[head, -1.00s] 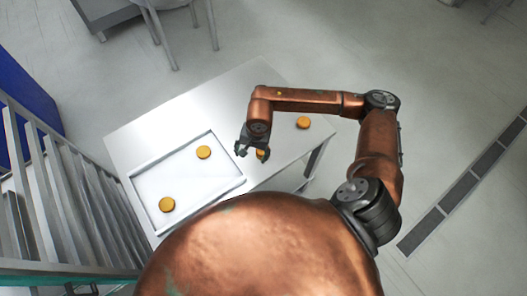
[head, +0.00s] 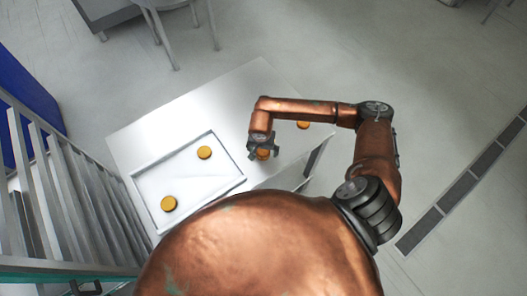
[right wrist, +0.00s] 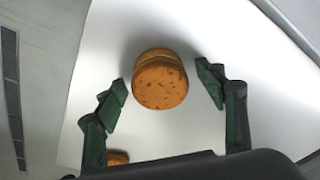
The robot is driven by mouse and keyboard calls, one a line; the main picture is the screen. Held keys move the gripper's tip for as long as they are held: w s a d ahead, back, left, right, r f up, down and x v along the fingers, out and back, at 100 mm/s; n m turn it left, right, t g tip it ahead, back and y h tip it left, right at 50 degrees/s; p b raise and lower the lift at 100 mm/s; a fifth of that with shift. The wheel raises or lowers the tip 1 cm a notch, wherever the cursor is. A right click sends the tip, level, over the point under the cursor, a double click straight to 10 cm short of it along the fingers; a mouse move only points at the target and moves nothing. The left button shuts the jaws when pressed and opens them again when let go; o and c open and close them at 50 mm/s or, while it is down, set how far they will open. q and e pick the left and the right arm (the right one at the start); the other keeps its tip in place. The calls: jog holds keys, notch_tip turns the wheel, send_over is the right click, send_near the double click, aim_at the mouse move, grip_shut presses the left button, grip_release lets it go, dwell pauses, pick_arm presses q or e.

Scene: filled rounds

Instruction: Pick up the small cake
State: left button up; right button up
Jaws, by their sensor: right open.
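A small round golden-brown cake (head: 263,155) lies on the white table under my right gripper (head: 264,149), which partly hides it in the head view. In the right wrist view the same cake (right wrist: 160,84) shows a speckled top and a paler band at its side. It sits between the two spread green fingers of my right gripper (right wrist: 163,85), with a gap on each side. The right gripper is open and empty. Another cake (head: 303,125) lies on the table to the right, partly behind my arm. My left gripper is not in view.
A shallow white tray (head: 151,206) on the left of the table (head: 190,104) holds two more cakes, one near the back (head: 204,152) and one near the front (head: 168,203). A grey railing (head: 62,190) stands to the left. The table's back part is clear.

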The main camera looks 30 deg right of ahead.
jog(key=shift+c, duration=0.7)
jog(key=c, duration=0.7)
jog(key=shift+r, duration=0.1)
jog(key=shift+c, duration=0.2)
